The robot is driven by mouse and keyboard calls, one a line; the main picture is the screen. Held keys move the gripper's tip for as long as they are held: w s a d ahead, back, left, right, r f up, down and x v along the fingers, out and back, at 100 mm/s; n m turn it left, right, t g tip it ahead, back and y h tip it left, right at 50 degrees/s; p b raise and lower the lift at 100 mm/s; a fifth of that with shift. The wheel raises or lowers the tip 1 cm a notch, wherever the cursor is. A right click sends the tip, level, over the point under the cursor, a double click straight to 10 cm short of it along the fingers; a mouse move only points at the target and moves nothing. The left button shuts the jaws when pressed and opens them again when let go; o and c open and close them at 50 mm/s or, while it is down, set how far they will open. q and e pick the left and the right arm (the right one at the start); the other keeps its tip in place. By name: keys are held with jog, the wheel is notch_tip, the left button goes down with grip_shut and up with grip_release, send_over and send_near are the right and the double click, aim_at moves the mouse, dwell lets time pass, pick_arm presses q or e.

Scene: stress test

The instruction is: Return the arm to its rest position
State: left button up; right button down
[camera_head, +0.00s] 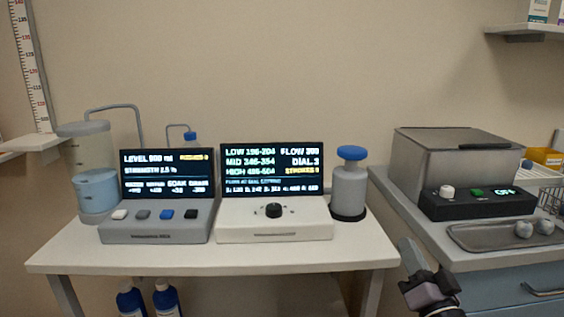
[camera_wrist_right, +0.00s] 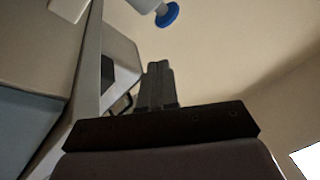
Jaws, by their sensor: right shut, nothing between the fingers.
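My right gripper (camera_head: 411,250) shows at the lower right of the head view, in front of the gap between the white table (camera_head: 300,258) and the grey counter (camera_head: 405,205). It points up and its fingers are together with nothing between them. In the right wrist view the shut fingers (camera_wrist_right: 158,85) stand up from the dark gripper body, apart from the things around them. My left gripper is not in view.
The table holds a grey button console (camera_head: 155,232), a white dial console (camera_head: 290,232), a clear tank with blue liquid (camera_head: 95,190) and a blue-capped grey bottle (camera_head: 349,190). A metal bath (camera_head: 450,160) and a tray (camera_head: 480,238) with round objects stand on the counter.

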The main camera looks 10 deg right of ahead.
jog(key=s+a+f+n+g+y, duration=0.1)
jog(key=s+a+f+n+g, duration=0.25)
jog(key=s+f, duration=0.4)
jog(key=s+a+f+n+g+y, duration=0.25)
jog(key=s+a+f+g, duration=0.2)
jog(key=f, duration=0.65)
jog(key=s+a+f+n+g, duration=0.3)
jog(key=s+a+f, duration=0.25)
jog(key=f, duration=0.35)
jog(key=s+d+r+p, duration=0.1)
jog(key=s+r+p, duration=0.2)
jog(key=r+p, duration=0.8)
jog(key=p, duration=0.4)
jog(key=shift+d+n, duration=0.3)
jog(key=shift+d, duration=0.1)
